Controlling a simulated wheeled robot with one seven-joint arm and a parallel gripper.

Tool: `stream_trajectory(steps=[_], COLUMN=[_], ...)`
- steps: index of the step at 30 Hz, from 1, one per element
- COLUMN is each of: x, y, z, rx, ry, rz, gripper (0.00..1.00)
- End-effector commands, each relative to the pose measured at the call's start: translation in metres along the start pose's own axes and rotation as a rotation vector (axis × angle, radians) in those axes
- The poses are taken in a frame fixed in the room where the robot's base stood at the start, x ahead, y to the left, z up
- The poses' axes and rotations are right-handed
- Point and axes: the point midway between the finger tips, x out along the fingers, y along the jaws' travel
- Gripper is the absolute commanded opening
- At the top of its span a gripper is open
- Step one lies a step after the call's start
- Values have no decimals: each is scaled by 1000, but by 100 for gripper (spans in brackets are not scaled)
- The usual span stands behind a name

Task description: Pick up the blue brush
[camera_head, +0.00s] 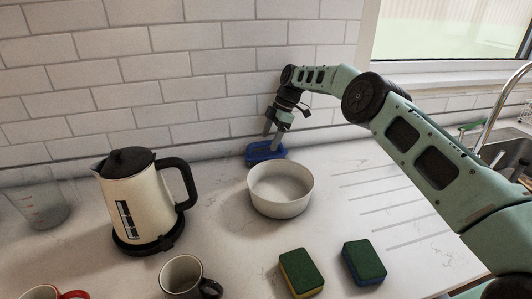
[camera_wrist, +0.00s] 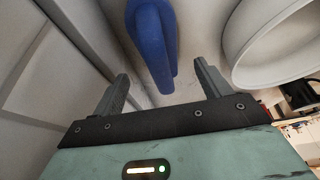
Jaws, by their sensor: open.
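The blue brush (camera_head: 265,152) lies on the white counter against the tiled wall, behind the white bowl. In the wrist view the brush (camera_wrist: 152,45) runs down from the top edge, its near end between and just beyond my fingertips. My gripper (camera_head: 277,140) is above the brush, pointing down, and covers part of it. In the wrist view my gripper (camera_wrist: 163,82) is open, with a finger on each side of the brush's line and nothing held. I cannot tell the exact height gap.
The white bowl (camera_head: 280,203) stands close in front of the brush; it also shows at right in the wrist view (camera_wrist: 275,45). A kettle (camera_head: 140,200) stands left. Two sponges (camera_head: 301,272) and a mug (camera_head: 186,278) are nearer. The ridged counter right of the bowl is clear.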

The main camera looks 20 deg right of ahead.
Motion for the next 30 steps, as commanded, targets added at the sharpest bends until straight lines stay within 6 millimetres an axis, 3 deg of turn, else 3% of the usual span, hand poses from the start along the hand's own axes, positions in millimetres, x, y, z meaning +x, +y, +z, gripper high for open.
stream_trajectory(steps=[12, 20, 21, 24, 30], x=[48, 53, 53, 53, 52], y=[0, 0, 0, 0, 0], z=[-5, -4, -4, -4, -5], rx=[0, 0, 0, 0, 0], ry=[0, 0, 0, 0, 0], rz=[0, 2, 1, 1, 2], gripper=[76, 76, 74, 47, 44])
